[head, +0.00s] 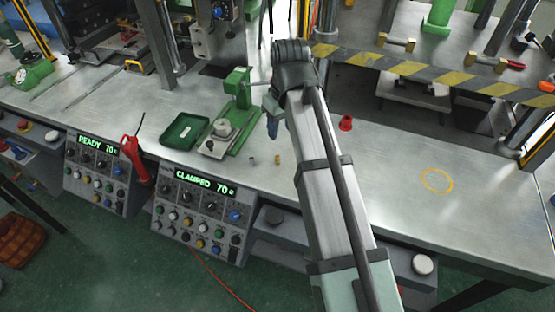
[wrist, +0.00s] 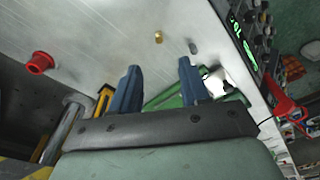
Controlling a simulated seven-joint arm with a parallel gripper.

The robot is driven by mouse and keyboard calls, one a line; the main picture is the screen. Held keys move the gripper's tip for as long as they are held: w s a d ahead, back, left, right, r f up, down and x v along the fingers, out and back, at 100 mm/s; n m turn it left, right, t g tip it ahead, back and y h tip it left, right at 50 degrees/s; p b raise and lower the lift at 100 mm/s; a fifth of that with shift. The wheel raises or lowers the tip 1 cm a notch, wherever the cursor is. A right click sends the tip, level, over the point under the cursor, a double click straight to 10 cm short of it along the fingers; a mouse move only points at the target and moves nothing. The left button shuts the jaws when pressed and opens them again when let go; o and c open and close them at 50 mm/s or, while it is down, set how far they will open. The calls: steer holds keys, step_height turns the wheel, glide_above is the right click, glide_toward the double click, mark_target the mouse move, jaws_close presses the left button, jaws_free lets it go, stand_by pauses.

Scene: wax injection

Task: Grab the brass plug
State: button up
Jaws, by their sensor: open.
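The brass plug (head: 277,160) is a small gold-coloured cylinder on the metal bench, left of my arm in the head view. In the wrist view the brass plug (wrist: 158,37) lies beyond the fingertips, between their two lines and apart from them. My gripper (wrist: 159,66) is open, its two blue fingers spread with nothing between them. In the head view only part of the blue fingers of my gripper (head: 272,130) shows below the dark wrist; the rest is hidden by the arm.
A small grey plug (wrist: 193,47) lies beside the brass plug. A red cup-like piece (head: 345,123) stands to the right. The green clamp fixture (head: 238,95) and green tray (head: 185,131) are to the left. Control panels (head: 202,208) line the front edge.

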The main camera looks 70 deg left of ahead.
glide_above(278, 157)
steer(key=d, duration=0.1)
step_height(278, 157, down, 7)
steer(key=shift+d, duration=0.1)
steer(key=shift+a+f, duration=0.2)
steer(key=shift+f, duration=0.75)
steer(key=shift+a+f, duration=0.15)
steer(key=shift+f, duration=0.75)
steer(key=shift+a+f, duration=0.2)
steer(key=shift+f, duration=0.75)
jaws_close()
